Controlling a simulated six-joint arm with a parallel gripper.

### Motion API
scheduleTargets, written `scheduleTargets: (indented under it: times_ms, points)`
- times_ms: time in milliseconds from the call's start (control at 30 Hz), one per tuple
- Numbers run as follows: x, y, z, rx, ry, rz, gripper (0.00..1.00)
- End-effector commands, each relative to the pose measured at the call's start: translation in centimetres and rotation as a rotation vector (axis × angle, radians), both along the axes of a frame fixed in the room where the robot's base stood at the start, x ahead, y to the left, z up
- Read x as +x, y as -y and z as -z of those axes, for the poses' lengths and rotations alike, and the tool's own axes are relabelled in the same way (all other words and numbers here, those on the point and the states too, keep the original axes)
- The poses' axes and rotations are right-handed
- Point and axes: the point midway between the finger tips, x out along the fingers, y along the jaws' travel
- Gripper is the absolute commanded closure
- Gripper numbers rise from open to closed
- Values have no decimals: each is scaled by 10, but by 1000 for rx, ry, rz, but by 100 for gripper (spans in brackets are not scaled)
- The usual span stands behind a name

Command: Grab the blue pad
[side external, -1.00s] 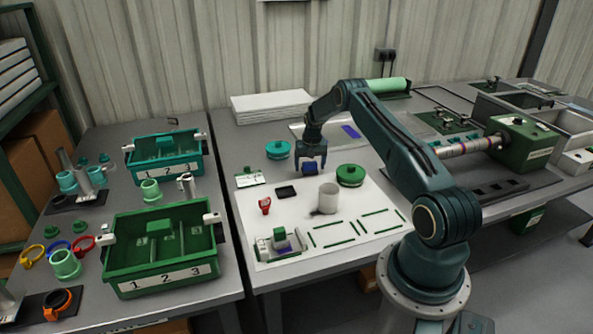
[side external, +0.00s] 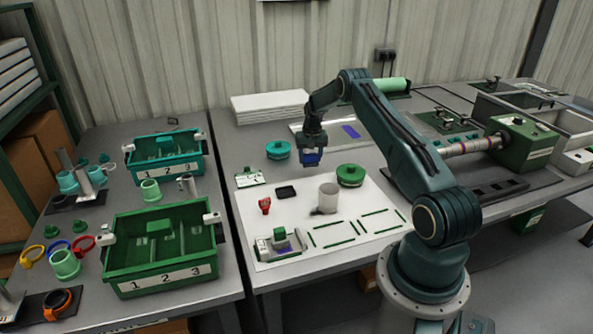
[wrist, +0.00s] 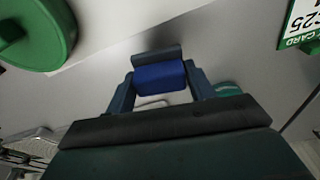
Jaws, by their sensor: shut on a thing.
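The blue pad (side external: 311,158) is between the fingers of my gripper (side external: 312,152). My gripper is shut on it and holds it above the table, toward the back of the white sheet. In the wrist view the blue pad (wrist: 159,77) spans the gap between the two fingers of my gripper (wrist: 158,88), with a grey block edge visible just beyond it. The fingers cover the pad's ends.
A green round lidded piece (side external: 350,175) and a teal one (side external: 278,150) stand on either side below my gripper. A white cup (side external: 328,197), a black pad (side external: 286,192) and a red piece (side external: 265,205) lie on the white sheet (side external: 300,222). Green bins (side external: 160,285) stand at left.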

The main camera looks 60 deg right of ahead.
Motion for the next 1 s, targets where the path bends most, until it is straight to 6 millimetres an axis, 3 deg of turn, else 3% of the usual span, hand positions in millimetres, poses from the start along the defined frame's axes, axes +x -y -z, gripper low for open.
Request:
scheduleTargets:
  times_ms: [600,800,1000]
  points:
    - [1,1,-129,-3,2,0,69]
    - [0,0,-154,-2,1,1,69]
    - [0,0,-164,-1,1,0,69]
